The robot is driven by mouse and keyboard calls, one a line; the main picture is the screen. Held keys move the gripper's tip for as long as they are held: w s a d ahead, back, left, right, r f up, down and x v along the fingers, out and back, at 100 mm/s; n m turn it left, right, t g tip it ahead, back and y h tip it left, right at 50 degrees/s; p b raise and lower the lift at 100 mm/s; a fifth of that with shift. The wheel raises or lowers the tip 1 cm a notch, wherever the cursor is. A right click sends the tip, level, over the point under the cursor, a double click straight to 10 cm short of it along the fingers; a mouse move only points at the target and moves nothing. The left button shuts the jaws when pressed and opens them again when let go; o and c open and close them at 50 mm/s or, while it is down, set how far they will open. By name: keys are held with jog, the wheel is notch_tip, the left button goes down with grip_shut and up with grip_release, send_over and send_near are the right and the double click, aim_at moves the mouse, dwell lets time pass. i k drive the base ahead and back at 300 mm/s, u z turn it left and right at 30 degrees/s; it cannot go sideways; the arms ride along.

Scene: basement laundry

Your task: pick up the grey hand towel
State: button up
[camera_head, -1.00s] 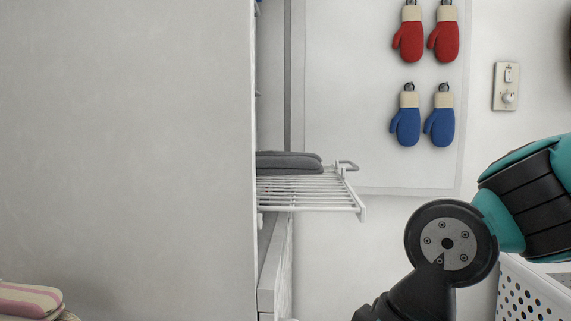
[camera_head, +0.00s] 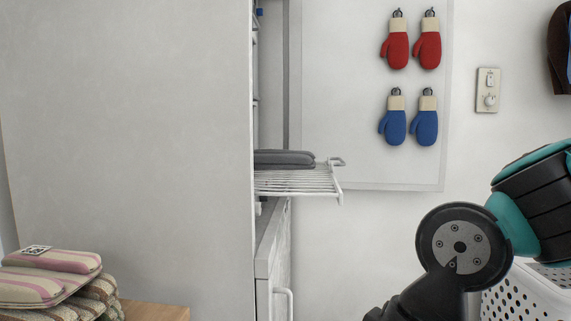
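A folded grey towel (camera_head: 284,159) lies on a white wire shelf (camera_head: 310,180) that juts out past the edge of a pale wall panel. The panel hides its left part. It looks like two stacked layers, or one towel folded over; I cannot tell which. My arm shows at the lower right, apart from the shelf. My gripper is out of the picture.
A pale panel (camera_head: 130,130) fills the left side. Striped folded towels (camera_head: 50,280) are stacked at the lower left by a wooden top (camera_head: 150,311). A white perforated basket (camera_head: 525,297) stands at the lower right. Red mittens (camera_head: 397,48) and blue mittens (camera_head: 393,126) hang on the back wall.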

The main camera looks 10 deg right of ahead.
aim_at(264, 159)
jog(key=u, duration=0.05)
jog(key=k, duration=0.15)
jog(key=z, duration=0.95)
jog(key=i, duration=0.7)
jog(key=u, duration=1.4)
